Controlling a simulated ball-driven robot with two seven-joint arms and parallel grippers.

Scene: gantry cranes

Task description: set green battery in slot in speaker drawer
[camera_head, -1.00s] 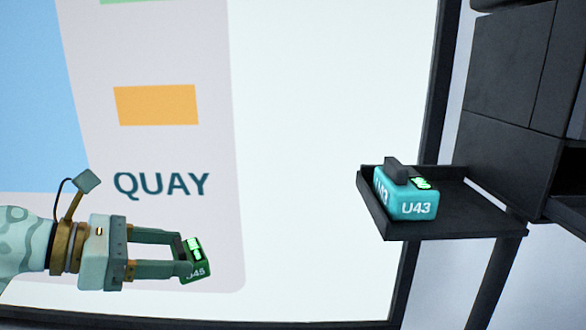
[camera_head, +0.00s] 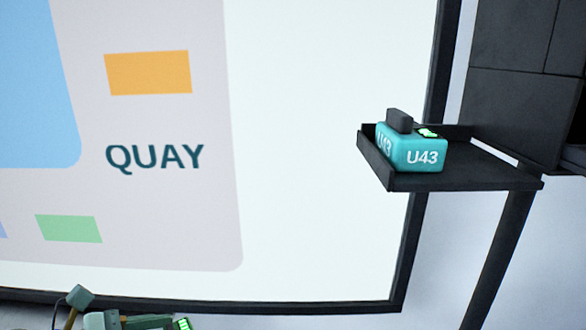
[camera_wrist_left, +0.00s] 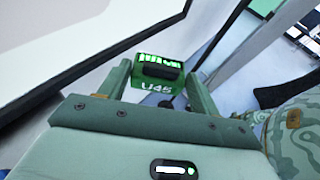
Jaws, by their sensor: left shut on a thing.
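The green battery (camera_wrist_left: 158,77), marked U45, is held between the two fingers of my left gripper (camera_wrist_left: 160,88) in the left wrist view. In the head view my left gripper (camera_head: 150,322) is at the bottom left edge, mostly cut off, with only the battery's lit top corner (camera_head: 184,324) showing. The open drawer (camera_head: 468,180) juts out at the right, higher than the gripper and well apart from it. A teal battery (camera_head: 415,155) marked U43, with a dark handle, sits in the drawer's left part. I cannot make out a slot. My right gripper is not in view.
A dark cabinet (camera_head: 515,110) stands behind the drawer at the right. A dark post (camera_head: 497,255) slants down below the drawer. A large framed screen (camera_head: 325,130) marked QUAY fills the left and middle. The drawer's right part looks bare.

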